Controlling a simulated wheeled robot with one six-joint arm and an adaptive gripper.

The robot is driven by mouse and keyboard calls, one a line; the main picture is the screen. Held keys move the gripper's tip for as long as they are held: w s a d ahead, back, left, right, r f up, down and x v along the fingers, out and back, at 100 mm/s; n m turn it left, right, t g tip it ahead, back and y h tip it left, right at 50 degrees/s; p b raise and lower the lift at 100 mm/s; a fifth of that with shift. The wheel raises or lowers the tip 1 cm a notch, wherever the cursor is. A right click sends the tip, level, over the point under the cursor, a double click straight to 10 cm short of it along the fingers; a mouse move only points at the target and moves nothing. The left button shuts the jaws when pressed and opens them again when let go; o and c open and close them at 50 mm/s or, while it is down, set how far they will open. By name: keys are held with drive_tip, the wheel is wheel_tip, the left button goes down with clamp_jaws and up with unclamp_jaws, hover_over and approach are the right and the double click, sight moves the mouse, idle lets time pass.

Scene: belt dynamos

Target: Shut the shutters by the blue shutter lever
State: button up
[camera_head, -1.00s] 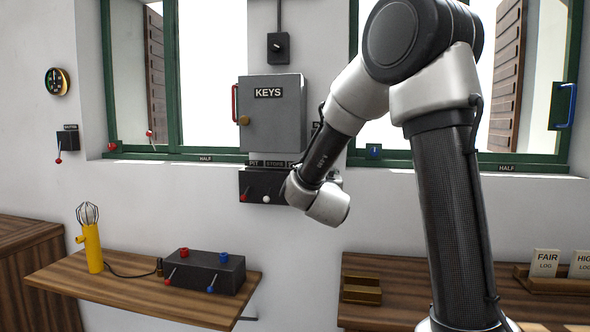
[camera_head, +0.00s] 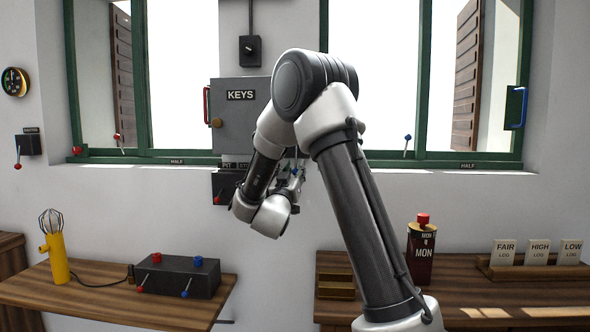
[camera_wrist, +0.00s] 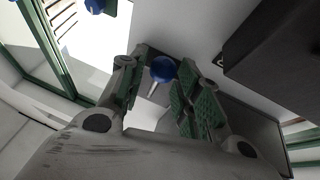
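In the wrist view a blue ball knob (camera_wrist: 162,70) on a short pale stem shows between my gripper's fingers (camera_wrist: 157,88). The fingers are spread, with gaps visible beside the knob. Whether this is the blue shutter lever I cannot tell for sure. In the head view my gripper (camera_head: 294,180) is by the wall, right of the grey KEYS cabinet, partly hidden by my arm. A small blue-tipped lever (camera_head: 407,140) stands at the right window's sill. Brown louvred shutters (camera_head: 467,75) stand open at that window's right side.
The KEYS cabinet (camera_head: 232,112) hangs above a dark lever box (camera_head: 224,187), mostly hidden by my arm. A shelf below holds a yellow lamp (camera_head: 58,260) and a black box (camera_head: 178,277). The right table holds a MON canister (camera_head: 421,255) and log cards (camera_head: 538,252).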

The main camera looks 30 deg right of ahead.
drive_tip(key=shift+x, duration=0.85)
clamp_jaws()
